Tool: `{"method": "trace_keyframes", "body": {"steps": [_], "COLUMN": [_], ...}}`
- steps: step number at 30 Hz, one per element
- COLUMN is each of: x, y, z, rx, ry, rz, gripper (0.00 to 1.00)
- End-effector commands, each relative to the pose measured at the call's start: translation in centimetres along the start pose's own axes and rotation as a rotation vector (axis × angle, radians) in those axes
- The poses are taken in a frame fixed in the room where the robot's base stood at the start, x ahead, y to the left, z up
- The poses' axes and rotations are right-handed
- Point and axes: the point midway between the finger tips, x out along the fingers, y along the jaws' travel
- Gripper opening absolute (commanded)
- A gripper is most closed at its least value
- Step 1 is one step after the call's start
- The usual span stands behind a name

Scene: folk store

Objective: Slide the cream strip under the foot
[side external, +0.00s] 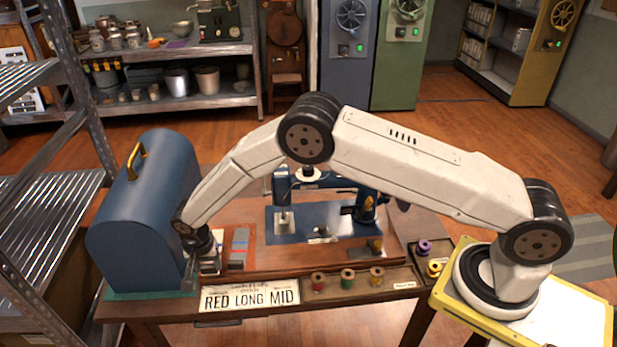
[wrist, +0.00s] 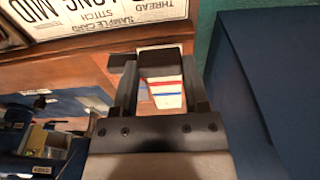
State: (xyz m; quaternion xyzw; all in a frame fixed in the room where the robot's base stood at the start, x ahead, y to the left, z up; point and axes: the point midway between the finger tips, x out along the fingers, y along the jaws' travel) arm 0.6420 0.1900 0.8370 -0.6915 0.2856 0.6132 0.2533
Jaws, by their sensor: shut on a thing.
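My gripper (side external: 209,256) points down at the left of the table, beside the blue case. In the wrist view my gripper (wrist: 157,75) is shut on the cream strip (wrist: 166,101), which has red and blue stripes and shows between the fingers. The strip's pale end (side external: 209,267) shows under the gripper in the side view. The blue sewing machine (side external: 325,220) stands to the right, with its foot (side external: 284,218) over the blue bed. The foot is apart from the strip and too small to see clearly.
A blue domed case (side external: 140,220) stands close on the left. A grey-blue piece (side external: 240,242) lies on the orange-red mat between gripper and machine. The thread sample card (side external: 249,299) and several spools (side external: 347,278) line the front edge.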

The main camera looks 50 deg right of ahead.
Motion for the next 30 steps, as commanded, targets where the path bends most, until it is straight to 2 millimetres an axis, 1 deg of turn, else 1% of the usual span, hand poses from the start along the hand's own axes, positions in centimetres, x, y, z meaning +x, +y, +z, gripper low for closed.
{"method": "trace_keyframes", "body": {"steps": [5,30], "x": [-0.1,0.0], "y": [0.8,6.7], "z": [-0.1,-0.1], "rx": [0.001,0.001], "ry": [0.000,0.001], "rz": [0.001,0.001], "gripper": [0.20,0.20]}}
